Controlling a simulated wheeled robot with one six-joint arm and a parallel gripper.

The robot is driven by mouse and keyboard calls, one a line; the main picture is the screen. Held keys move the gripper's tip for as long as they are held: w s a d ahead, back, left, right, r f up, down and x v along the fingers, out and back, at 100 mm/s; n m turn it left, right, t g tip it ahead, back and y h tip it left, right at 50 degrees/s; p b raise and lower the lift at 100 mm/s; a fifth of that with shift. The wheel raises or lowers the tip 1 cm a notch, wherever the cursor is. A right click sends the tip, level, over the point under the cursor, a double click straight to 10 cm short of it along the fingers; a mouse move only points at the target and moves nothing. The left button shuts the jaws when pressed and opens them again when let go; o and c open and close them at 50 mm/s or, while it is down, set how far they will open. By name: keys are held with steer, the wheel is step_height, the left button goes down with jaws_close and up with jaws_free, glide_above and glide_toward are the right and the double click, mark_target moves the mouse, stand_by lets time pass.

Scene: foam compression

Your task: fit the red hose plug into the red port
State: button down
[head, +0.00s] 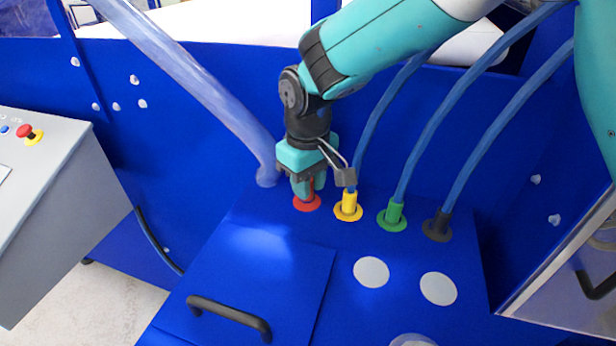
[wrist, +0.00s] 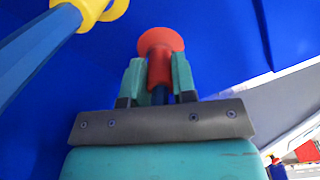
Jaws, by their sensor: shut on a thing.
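The red hose plug (wrist: 159,68) is held between the two fingers of my gripper (wrist: 160,80) in the wrist view. In the head view, my gripper (head: 309,187) points down at the blue panel, and a little of the red plug (head: 311,184) shows between its fingers. The red port (head: 306,205) is a red ring on the panel, right under the gripper. It also shows in the wrist view (wrist: 160,39), where the plug's end meets it. I cannot tell how deep the plug sits. Part of a blue hose shows below the plug, between the fingers.
A yellow plug with its hose stands in the yellow port (head: 348,212), close to the right of my gripper. Green (head: 392,220) and black (head: 437,231) ports with hoses follow. A thick pale hose (head: 190,75) runs to the left. A handled lid (head: 250,280) lies in front.

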steer(key=shift+f+p, duration=0.35)
steer(key=shift+f, duration=0.35)
stand_by(0.5)
steer(key=shift+f, duration=0.35)
steer(key=c, duration=0.8)
jaws_free()
steer(key=shift+c, duration=0.2)
steer(key=shift+r, duration=0.1)
step_height(320, 180, up, 9)
steer(key=p, duration=0.7)
steer(key=shift+r, duration=0.2)
